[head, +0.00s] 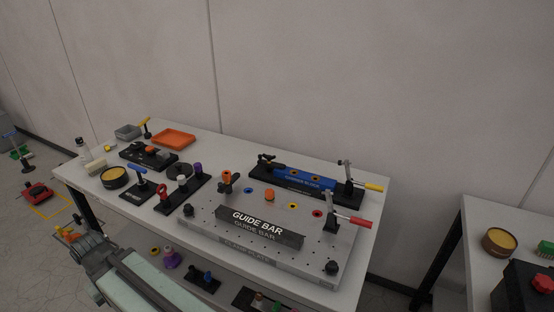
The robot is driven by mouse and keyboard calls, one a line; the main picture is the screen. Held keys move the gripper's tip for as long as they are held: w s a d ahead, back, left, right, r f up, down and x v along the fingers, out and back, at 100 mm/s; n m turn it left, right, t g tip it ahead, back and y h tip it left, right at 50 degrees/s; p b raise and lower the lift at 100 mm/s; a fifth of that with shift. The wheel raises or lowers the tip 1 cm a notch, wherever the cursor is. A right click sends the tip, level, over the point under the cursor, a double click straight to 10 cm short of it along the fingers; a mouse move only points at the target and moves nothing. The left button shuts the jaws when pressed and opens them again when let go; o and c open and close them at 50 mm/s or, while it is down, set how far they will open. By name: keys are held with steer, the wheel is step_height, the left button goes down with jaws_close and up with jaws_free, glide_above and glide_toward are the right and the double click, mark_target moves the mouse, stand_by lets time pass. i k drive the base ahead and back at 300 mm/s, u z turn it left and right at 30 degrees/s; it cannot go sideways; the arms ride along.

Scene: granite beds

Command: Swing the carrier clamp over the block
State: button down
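The blue block (305,179), with partly legible white lettering, lies in a black base at the back right of the bench. A clamp with a yellow handle (373,187) stands at the block's right end, its grey arm (347,168) pointing up. A smaller black clamp (268,161) is at the left end. I cannot tell whether either touches the block. A red-handled clamp (353,220) stands on the plate in front.
The pale plate (210,228) bears a black guide bar (258,229), knobs and pegs. Left of it are black fixtures (140,189), a round yellow tin (115,177) and an orange tray (173,138). A lower shelf holds small parts. A second table (480,262) stands right, across a gap.

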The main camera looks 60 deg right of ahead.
mark_target(280, 165)
steer(key=u, duration=0.15)
steer(key=i, duration=0.9)
steer(key=z, duration=0.05)
